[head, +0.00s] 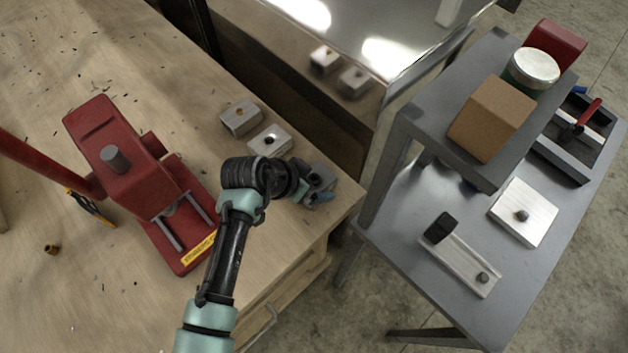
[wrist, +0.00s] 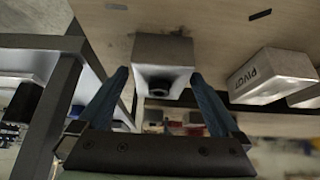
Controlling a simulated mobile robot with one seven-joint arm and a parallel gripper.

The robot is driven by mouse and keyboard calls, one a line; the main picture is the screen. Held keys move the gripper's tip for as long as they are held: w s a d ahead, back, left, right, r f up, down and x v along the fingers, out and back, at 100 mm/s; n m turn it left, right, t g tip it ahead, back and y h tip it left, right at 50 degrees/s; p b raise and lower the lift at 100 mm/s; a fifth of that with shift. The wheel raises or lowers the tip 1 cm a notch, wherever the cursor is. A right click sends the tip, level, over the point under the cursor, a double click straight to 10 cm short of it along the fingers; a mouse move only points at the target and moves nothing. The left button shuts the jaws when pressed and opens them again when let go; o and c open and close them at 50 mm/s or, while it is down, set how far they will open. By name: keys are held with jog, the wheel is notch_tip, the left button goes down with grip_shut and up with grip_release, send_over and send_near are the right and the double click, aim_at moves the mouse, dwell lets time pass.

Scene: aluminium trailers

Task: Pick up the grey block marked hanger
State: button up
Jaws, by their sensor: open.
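A grey block (head: 320,176) sits near the right corner of the wooden bench, partly hidden by my gripper (head: 316,196). In the wrist view this grey block (wrist: 162,50), with a dark round hole in its face, lies between the two blue fingers of my gripper (wrist: 160,85). The fingers are open, one on each side, and no grip shows. I cannot read any hanger marking on it. A lighter block marked PIVOT (wrist: 272,76) stands to its right in the wrist view; in the head view that pale block (head: 269,140) is up and left of the grey one.
Another block (head: 241,117) stands farther along the row. A red vise-like tool (head: 125,150) and pliers (head: 90,207) lie to the left on the bench. A shiny metal panel (head: 310,100) rises behind the blocks. A grey shelf cart (head: 400,215) stands right of the bench corner.

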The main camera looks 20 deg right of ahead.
grip_shut()
dwell(0.4)
jog(key=shift+r, duration=0.1)
